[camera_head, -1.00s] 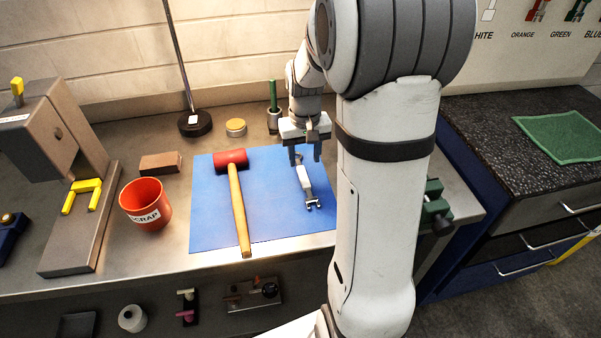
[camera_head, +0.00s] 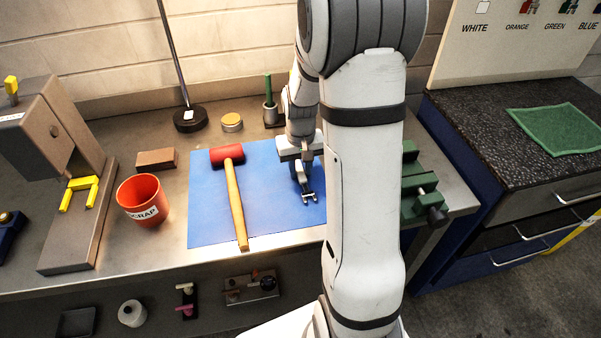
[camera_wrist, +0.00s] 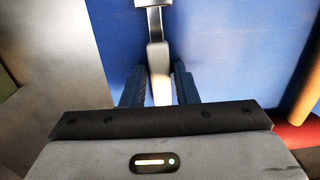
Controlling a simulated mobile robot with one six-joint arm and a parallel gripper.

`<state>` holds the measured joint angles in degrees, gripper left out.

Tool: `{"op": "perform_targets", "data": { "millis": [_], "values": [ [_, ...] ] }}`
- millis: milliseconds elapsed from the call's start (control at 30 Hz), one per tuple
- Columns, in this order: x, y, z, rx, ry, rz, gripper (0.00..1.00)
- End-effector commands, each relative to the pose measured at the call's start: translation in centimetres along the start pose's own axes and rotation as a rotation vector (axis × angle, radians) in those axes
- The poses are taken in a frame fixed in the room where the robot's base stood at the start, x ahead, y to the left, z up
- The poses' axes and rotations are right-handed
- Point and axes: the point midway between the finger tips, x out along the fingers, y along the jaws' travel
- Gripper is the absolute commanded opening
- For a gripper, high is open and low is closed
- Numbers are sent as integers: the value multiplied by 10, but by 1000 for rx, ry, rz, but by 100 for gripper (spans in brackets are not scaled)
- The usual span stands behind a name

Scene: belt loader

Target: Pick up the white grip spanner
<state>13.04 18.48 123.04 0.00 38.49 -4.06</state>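The white grip spanner (camera_head: 308,196) lies on the blue mat (camera_head: 271,215), right of the mallet. Its metal jaw end points toward the front, and its upper part is hidden under my gripper (camera_head: 302,175). In the wrist view the spanner's white grip (camera_wrist: 158,60) runs between the two dark fingers of my gripper (camera_wrist: 160,88). The fingers stand apart on either side of the grip, with narrow gaps showing. Whether the fingertips touch the mat cannot be told.
A red mallet (camera_head: 236,200) with a wooden handle lies left of the spanner. A red scrap cup (camera_head: 143,200) and a brown block (camera_head: 157,159) stand further left. A green vise (camera_head: 421,187) is at the bench's right end, behind my arm.

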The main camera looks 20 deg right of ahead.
Motion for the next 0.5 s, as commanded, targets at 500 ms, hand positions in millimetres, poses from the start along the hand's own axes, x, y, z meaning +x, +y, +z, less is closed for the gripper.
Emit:
{"op": "perform_targets", "data": {
  "millis": [500],
  "values": [
    [0, 0, 0, -1, 1, 0, 0]
  ]
}}
